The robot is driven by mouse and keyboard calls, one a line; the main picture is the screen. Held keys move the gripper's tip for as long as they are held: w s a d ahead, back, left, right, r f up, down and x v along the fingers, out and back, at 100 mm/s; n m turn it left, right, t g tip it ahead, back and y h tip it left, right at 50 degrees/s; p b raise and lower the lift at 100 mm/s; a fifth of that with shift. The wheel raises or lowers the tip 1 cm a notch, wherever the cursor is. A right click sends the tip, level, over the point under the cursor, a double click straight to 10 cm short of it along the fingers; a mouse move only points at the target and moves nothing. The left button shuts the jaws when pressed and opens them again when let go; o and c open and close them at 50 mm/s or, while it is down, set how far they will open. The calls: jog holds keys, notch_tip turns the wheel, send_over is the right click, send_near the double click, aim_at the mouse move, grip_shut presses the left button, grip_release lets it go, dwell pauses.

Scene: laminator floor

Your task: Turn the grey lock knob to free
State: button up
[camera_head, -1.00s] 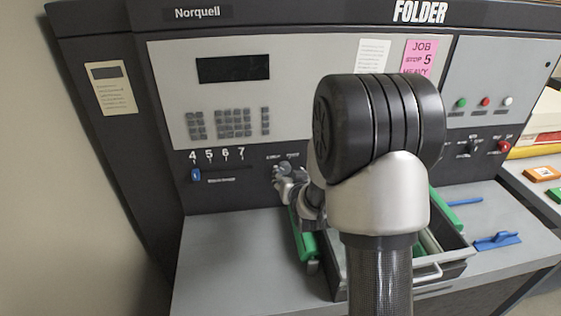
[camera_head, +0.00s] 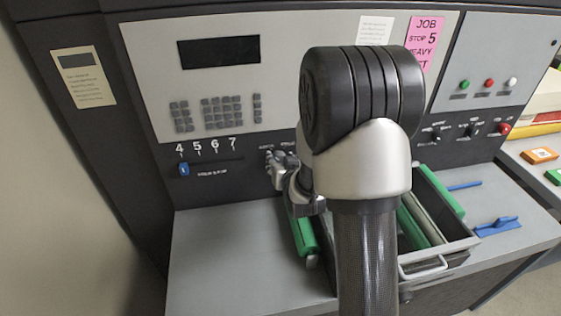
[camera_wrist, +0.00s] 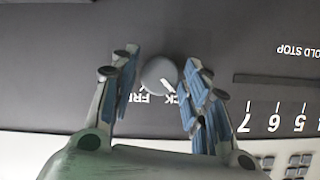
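The grey lock knob (camera_wrist: 158,76) is round and sits on the dark panel, between my gripper's two fingers in the wrist view. Its white pointer line slants toward the lower right, on the side of the partly covered label ending in "CK". My gripper (camera_wrist: 162,72) is open around the knob, with blue pads on both sides and narrow gaps visible. In the head view my gripper (camera_head: 274,168) is at the panel, right of the fold-stop scale; the knob is hard to make out there.
A numbered slider scale with a blue tab (camera_head: 184,170) is to the left. Below right is an open drawer (camera_head: 440,250) with green rollers. A blue tool (camera_head: 497,226) lies on the grey table. More knobs (camera_head: 434,137) and coloured buttons are at right.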

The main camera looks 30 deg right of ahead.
jog(key=c, duration=0.7)
jog(key=shift+d+m+y+b, duration=0.2)
jog(key=shift+m+y+b, duration=0.3)
jog(key=shift+m+b, duration=0.5)
jog(key=m+t+y, duration=0.1)
jog(key=m, duration=0.1)
jog(key=shift+m+y, duration=0.3)
jog(key=m, duration=0.1)
jog(key=m+t+y, duration=0.1)
jog(key=m, duration=0.1)
jog(key=m+t+y, duration=0.1)
jog(key=m, duration=0.1)
jog(key=shift+d+f, duration=0.15)
jog(key=shift+f, duration=0.1)
jog(key=m+t+b, duration=0.1)
jog(key=m+t, duration=0.1)
jog(key=m, duration=0.2)
jog(key=shift+y, duration=0.3)
